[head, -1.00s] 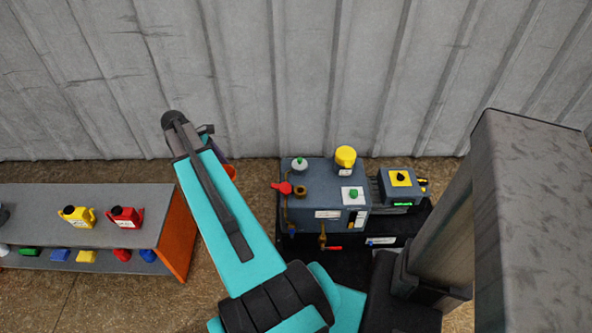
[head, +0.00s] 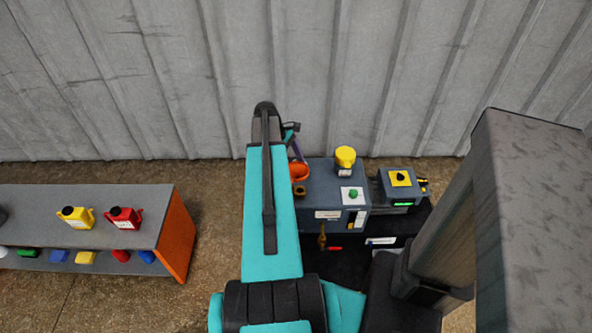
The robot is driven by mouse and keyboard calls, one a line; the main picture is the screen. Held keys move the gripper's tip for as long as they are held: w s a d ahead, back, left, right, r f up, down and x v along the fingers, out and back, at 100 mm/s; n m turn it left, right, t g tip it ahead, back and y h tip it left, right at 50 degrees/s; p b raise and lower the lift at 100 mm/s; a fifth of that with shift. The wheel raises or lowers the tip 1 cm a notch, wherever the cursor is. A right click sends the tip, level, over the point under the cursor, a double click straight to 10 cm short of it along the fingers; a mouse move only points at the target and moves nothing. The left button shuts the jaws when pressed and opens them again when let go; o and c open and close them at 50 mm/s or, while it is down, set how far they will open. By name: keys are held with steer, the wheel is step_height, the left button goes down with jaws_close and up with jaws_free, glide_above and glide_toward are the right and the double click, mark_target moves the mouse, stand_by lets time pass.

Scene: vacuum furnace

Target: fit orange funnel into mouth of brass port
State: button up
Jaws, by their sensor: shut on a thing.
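The orange funnel (head: 299,172) is at the left end of the grey-blue machine, just behind the brass port (head: 300,191) in the picture. My gripper (head: 296,152) is shut on the funnel, largely hidden behind my teal arm, and only a small part of it shows. The funnel's wide rim faces up and its lower end is not clearly seen. The funnel appears above the machine top, close to the port; I cannot tell the gap between them. The port's left side lies close to the arm's edge.
The machine (head: 326,196) carries a yellow cap (head: 345,157) and a green knob (head: 353,194). A pump unit (head: 400,188) with a black knob stands at its right. A shelf (head: 150,205) with yellow (head: 76,217) and red (head: 124,219) cans stands left. A corrugated wall is behind.

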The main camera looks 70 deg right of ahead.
steer(key=shift+s+d+f, duration=0.1)
steer(key=shift+s+d, duration=0.1)
steer(key=shift+s, duration=0.45)
steer(key=shift+f+b, duration=0.3)
steer(key=shift+f+b, duration=2.7)
steer(key=shift+b, duration=0.05)
steer(key=shift+f, duration=0.6)
steer(key=shift+f, duration=0.35)
steer(key=o, duration=0.7)
steer(key=shift+w+r, duration=0.1)
